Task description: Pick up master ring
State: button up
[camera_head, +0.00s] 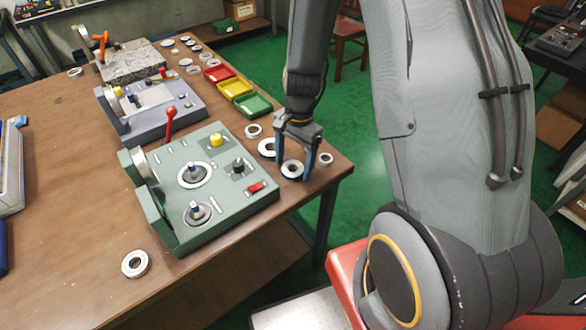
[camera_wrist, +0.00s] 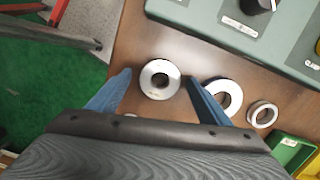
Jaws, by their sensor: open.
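A thick, shiny steel ring (camera_wrist: 147,77) lies flat on the brown table, between the spread fingers of my gripper (camera_wrist: 158,76). It also shows in the head view (camera_head: 292,177) near the table's right corner, below my gripper (camera_head: 293,163). The gripper is open, with its two blue fingers on either side of this ring, and a gap shows on both sides in the wrist view. A similar ring with a dark outer wall (camera_head: 262,155) lies just left of it and shows right of the right finger (camera_wrist: 235,104). I cannot tell by any label which ring is the master ring.
Smaller rings lie close by, at the left (camera_head: 248,134) and right (camera_head: 325,163); another ring (camera_head: 128,271) lies at the front left. A green gauge fixture (camera_head: 228,206) stands to the left. Red, yellow and green trays (camera_head: 236,89) and several rings are behind. The table edge is near.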

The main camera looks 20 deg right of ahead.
jog(key=shift+f, duration=0.1)
jog(key=c, duration=1.5)
